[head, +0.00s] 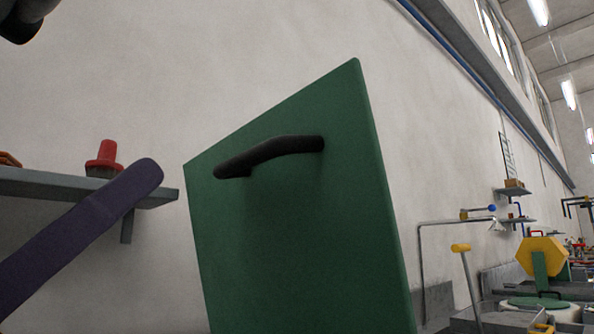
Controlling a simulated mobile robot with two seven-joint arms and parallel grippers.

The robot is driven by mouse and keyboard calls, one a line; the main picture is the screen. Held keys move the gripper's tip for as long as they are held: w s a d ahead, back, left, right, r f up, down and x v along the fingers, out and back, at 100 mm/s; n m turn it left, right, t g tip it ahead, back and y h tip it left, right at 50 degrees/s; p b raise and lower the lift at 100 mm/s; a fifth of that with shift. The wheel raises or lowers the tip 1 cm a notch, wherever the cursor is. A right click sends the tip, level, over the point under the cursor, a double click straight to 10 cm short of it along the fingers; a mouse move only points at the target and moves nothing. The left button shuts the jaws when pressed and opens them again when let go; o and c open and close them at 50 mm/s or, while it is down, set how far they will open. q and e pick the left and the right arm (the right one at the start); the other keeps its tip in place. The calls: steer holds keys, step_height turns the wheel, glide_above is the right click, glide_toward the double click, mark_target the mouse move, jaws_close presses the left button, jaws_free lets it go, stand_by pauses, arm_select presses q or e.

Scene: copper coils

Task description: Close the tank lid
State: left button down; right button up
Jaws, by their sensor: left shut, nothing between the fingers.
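The tank lid (300,225) is a green panel standing raised, nearly upright, in the middle of the head view. A black bar handle (268,153) is fixed across its upper part. The tank under the lid is below the picture and hidden. My left gripper (24,20) is a dark shape cut off at the top left corner. It is shut and empty, well to the left of and above the lid, apart from it. My right gripper is not in view.
A purple bar (85,235) slants up at the left, before a grey wall shelf (60,185) with a red-topped item (104,158). A pale wall stands behind the lid. At the right are a yellow-handled lever (465,270) and a yellow hexagonal piece (541,257).

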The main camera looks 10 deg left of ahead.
mark_target(235, 162)
arm_select(q)
steer(key=shift+w+d+r+p, duration=0.25)
steer(key=shift+w+d+r, duration=0.35)
steer(key=shift+w+d, duration=0.25)
steer(key=shift+w+d+r+p, duration=0.3)
steer(key=shift+w+d+r, duration=0.3)
steer(key=shift+w, duration=0.4)
steer(key=shift+w+d+r+p, duration=0.25)
steer(key=shift+w+d+r, duration=0.3)
steer(key=shift+w+d, duration=0.3)
